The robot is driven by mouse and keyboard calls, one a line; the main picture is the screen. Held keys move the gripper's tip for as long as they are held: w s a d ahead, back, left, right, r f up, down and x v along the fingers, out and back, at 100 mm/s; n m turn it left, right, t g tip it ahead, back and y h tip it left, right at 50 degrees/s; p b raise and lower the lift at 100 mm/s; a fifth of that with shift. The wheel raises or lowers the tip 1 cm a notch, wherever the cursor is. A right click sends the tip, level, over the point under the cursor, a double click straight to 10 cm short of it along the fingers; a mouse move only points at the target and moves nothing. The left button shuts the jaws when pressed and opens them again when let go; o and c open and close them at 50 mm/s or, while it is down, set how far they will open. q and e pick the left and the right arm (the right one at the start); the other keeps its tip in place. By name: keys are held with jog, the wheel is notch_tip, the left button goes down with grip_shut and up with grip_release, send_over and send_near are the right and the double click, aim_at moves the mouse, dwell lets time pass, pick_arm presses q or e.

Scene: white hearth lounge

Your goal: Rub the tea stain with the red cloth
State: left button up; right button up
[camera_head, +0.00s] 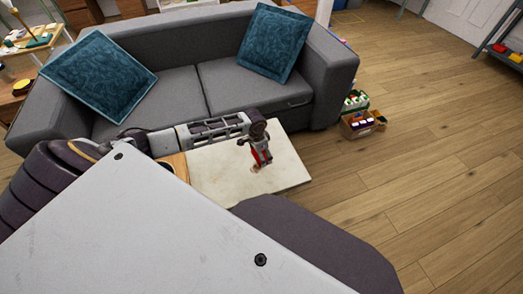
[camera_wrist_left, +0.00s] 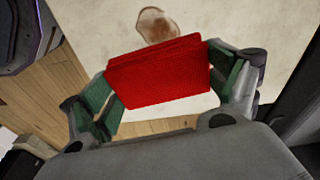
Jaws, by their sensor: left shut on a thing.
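My left gripper (camera_head: 261,157) points down over a pale tabletop (camera_head: 215,178) and is shut on a folded red cloth (camera_wrist_left: 160,76). In the left wrist view the cloth spans between the two green-padded fingers (camera_wrist_left: 163,84). A brown tea stain (camera_wrist_left: 156,25) lies on the tabletop just beyond the cloth's upper edge in that view, partly covered by it. In the head view a small brownish part of the stain (camera_head: 255,169) shows beside the gripper. I cannot tell whether the cloth touches the tabletop. My right gripper is not in view.
A grey sofa (camera_head: 170,92) with two teal cushions (camera_head: 98,77) (camera_head: 272,42) stands behind the table. Small boxes of items (camera_head: 361,124) stand on the floor by its right end. The wooden floor (camera_head: 430,150) on the right is mostly clear.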

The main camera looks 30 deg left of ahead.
pick_arm(q)
jog(key=shift+w+a, duration=0.1)
jog(key=shift+a, duration=0.2)
jog(key=shift+w+m, duration=0.25)
jog(key=shift+m, duration=0.35)
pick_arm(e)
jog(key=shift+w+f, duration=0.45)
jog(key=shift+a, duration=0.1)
pick_arm(q)
jog(key=shift+f, duration=0.15)
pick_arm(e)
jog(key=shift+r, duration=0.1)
